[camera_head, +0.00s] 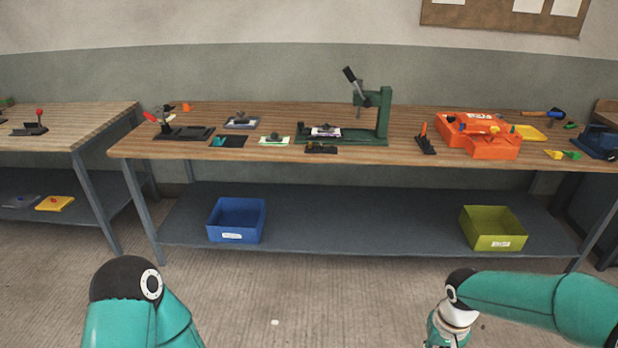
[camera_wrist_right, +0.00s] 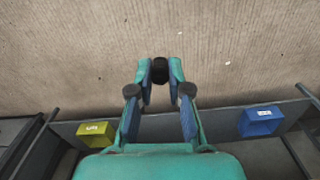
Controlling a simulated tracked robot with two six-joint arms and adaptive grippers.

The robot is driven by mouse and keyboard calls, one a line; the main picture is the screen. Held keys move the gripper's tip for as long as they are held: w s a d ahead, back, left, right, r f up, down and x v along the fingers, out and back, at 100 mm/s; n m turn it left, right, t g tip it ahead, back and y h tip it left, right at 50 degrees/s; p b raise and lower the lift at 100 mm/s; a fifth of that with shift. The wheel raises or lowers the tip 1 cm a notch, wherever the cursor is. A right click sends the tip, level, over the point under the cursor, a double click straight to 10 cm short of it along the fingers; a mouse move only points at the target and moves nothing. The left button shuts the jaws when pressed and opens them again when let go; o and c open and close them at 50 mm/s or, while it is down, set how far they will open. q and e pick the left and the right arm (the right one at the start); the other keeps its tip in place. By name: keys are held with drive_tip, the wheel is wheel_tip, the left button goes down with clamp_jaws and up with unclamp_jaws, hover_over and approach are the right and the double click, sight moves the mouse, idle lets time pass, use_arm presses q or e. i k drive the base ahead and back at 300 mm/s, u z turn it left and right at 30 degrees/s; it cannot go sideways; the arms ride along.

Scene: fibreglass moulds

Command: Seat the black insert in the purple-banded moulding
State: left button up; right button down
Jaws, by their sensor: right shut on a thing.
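My right gripper (camera_wrist_right: 160,78) is shut on a small round black piece, the black insert (camera_wrist_right: 160,69), held between its fingertips above the floor in the right wrist view. The head view shows my right arm at the lower right, but its fingers are below the frame. A pale moulding with a purplish band (camera_head: 325,131) and a dark knob-like top sits on the base of the green press, on the bench, far from my gripper. Another pale moulding with a bluish-grey band (camera_head: 241,123) lies to its left. My left gripper is out of view; only my left arm link shows.
The green press (camera_head: 382,118) stands on the wooden bench (camera_head: 180,150). A green-banded moulding (camera_head: 274,140), a black toggle clamp (camera_head: 184,133) and an orange case (camera_head: 480,135) are there too. Blue (camera_head: 236,220) and olive (camera_head: 493,228) bins stand on the lower shelf. Floor before the bench is open.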

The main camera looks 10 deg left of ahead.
sight(326, 130)
drive_tip(key=u, duration=0.65)
drive_tip(key=i, duration=1)
drive_tip(key=u, duration=0.05)
